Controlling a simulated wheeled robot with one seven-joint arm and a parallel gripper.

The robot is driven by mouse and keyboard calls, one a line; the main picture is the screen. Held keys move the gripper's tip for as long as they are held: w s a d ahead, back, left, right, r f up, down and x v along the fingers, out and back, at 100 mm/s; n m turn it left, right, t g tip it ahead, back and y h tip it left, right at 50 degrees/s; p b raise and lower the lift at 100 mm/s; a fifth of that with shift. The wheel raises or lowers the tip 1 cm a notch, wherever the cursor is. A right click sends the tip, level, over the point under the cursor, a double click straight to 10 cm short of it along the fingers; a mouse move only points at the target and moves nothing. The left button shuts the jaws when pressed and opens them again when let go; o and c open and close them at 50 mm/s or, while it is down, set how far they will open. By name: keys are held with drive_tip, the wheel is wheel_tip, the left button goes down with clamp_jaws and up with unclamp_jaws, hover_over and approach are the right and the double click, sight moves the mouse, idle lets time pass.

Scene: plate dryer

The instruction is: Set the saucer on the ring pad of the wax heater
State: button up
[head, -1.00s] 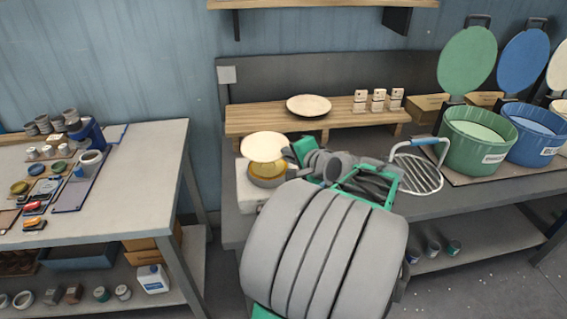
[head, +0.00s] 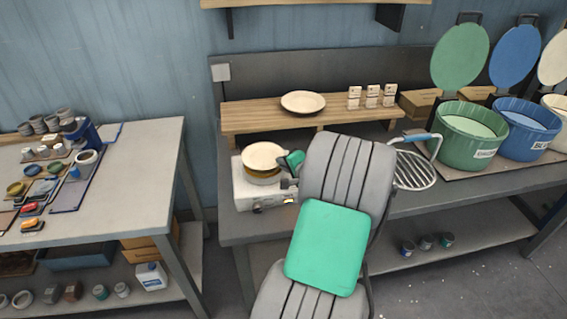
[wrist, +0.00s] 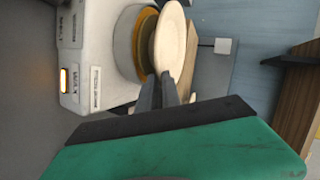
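The cream saucer (head: 263,154) is over the round top of the white wax heater (head: 250,193) on the grey bench. In the wrist view the saucer (wrist: 171,40) lies close over the amber ring pad (wrist: 145,45), slightly tilted to it; I cannot tell whether they touch all round. The heater body (wrist: 98,50) shows labels and a lit orange light. My gripper (wrist: 163,88) has its fingers together on the saucer's near rim. In the head view my gripper (head: 290,165) is at the saucer's right edge, partly hidden by my arm.
A wooden riser (head: 240,119) behind the heater carries another cream plate (head: 303,103) and several small labelled blocks (head: 372,96). A wire rack with a blue handle (head: 415,170) lies right of my arm. Green (head: 470,140) and blue (head: 528,135) tubs stand further right.

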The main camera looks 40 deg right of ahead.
drive_tip(key=o, duration=0.4)
drive_tip(key=shift+r, duration=0.15)
drive_tip(key=b+v, duration=0.1)
drive_tip(key=v, duration=1.1)
drive_tip(key=w+a+f+n+g+y, duration=0.1)
drive_tip(key=w+a+n+g+y, duration=0.3)
drive_tip(key=a, duration=0.7)
drive_tip(key=w+a+f+n+g, duration=0.1)
drive_tip(key=w+a+n, duration=0.1)
drive_tip(key=a+n, duration=0.7)
drive_tip(key=s+a+n+g, duration=0.1)
drive_tip(key=s+a+n, duration=0.1)
drive_tip(key=a, duration=0.3)
drive_tip(key=s+a+n+g, duration=0.1)
drive_tip(key=s+a+n, duration=0.1)
drive_tip(key=a, duration=0.3)
drive_tip(key=s+a+r+n+g, duration=0.1)
drive_tip(key=s+a+g, duration=0.1)
drive_tip(key=s+a, duration=0.2)
drive_tip(key=shift+s+a+r+n+h, duration=0.1)
drive_tip(key=shift+s+a+n+h, duration=0.1)
drive_tip(key=shift+a+n+h, duration=0.4)
